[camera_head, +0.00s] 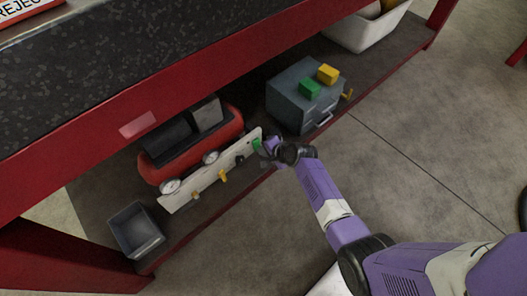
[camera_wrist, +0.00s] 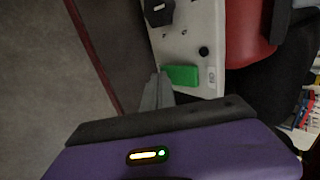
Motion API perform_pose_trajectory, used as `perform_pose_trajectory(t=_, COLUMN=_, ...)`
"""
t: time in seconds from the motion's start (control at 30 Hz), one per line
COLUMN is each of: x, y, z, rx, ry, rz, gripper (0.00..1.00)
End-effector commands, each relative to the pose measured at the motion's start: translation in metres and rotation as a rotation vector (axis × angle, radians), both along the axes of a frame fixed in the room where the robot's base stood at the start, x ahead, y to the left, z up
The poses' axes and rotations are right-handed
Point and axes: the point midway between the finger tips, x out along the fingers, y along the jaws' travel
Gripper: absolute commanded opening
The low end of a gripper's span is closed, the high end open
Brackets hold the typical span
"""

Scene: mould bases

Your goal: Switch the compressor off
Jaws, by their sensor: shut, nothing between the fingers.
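The compressor has a red tank (camera_head: 190,148) and a pale control panel (camera_head: 205,186) along its front, on the lower shelf. A green switch (camera_wrist: 182,75) sits on the panel in the wrist view; it also shows at the panel's right end in the head view (camera_head: 256,143). A black knob (camera_wrist: 159,12) and a small black button (camera_wrist: 204,51) are on the same panel. My gripper (camera_wrist: 158,84) is shut and empty, its fingertips right beside the green switch. I cannot tell whether they touch it. In the head view my gripper (camera_head: 269,147) is at the panel's right end.
A grey-blue box (camera_head: 300,98) with a green block (camera_head: 310,89) and a yellow block (camera_head: 328,74) on top stands to the right. A grey bin (camera_head: 136,231) is at the lower left. The red bench edge (camera_head: 138,124) overhangs the shelf. Floor in front is clear.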

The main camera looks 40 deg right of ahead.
Motion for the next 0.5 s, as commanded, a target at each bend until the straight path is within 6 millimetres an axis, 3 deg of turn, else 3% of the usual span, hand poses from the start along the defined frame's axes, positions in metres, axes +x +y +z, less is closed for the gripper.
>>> perform_pose_trajectory(t=0.13, x=0.004, y=0.000, z=-0.010, rx=0.001, ry=-0.056, rz=0.001, gripper=0.00)
perform_pose_trajectory(t=0.5, x=0.004, y=0.000, z=0.000, rx=0.001, ry=-0.056, rz=0.001, gripper=0.00)
